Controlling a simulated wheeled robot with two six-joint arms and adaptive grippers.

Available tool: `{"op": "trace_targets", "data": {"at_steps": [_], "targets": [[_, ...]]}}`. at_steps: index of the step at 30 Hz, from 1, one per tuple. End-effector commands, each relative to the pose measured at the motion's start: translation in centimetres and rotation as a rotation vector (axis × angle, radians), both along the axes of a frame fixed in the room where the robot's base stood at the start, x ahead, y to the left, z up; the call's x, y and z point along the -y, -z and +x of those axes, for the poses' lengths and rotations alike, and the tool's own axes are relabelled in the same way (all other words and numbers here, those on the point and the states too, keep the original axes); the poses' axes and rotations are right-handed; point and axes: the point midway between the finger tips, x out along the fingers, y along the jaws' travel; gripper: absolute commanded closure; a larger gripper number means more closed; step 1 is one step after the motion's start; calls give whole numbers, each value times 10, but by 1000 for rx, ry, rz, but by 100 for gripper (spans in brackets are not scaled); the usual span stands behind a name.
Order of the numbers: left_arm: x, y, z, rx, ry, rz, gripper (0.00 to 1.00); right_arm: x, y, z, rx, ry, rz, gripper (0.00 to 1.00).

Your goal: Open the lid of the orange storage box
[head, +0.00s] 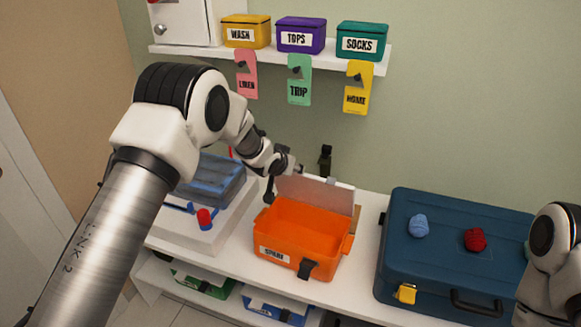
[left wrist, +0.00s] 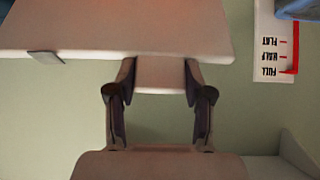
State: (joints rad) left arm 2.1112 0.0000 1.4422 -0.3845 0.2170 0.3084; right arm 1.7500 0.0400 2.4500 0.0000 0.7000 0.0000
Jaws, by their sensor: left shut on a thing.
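The orange storage box (head: 292,240) stands on the white bench with a white label and a dark latch on its front. Its lid (head: 318,194) is raised at the back, roughly upright, pale face toward the camera, and the box's inside shows. My left gripper (head: 280,178) is at the lid's left end. In the left wrist view, my left gripper (left wrist: 160,78) has a finger on each side of a pale tab (left wrist: 160,72) on the lid's edge (left wrist: 110,35) and is shut on it. My right gripper is out of view.
A folded blue garment (head: 208,180) and a white board with a red knob (head: 204,218) are left. A shelf (head: 300,57) with small boxes and hanging tags is above.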

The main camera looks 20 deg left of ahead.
Motion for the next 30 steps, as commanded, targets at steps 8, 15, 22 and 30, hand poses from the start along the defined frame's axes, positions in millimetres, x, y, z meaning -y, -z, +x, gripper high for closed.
{"op": "trace_targets", "data": {"at_steps": [8, 15, 22, 30], "targets": [[0, -2, 1, 5, 0, -1, 23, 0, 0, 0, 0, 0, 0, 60], [0, -1, 0, 2, 0, 0, 23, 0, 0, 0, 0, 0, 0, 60], [-1, -14, -14, 2, -1, -1, 23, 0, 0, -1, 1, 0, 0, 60], [-6, -58, -65, 3, -1, -1, 23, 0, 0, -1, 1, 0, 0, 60]]}}
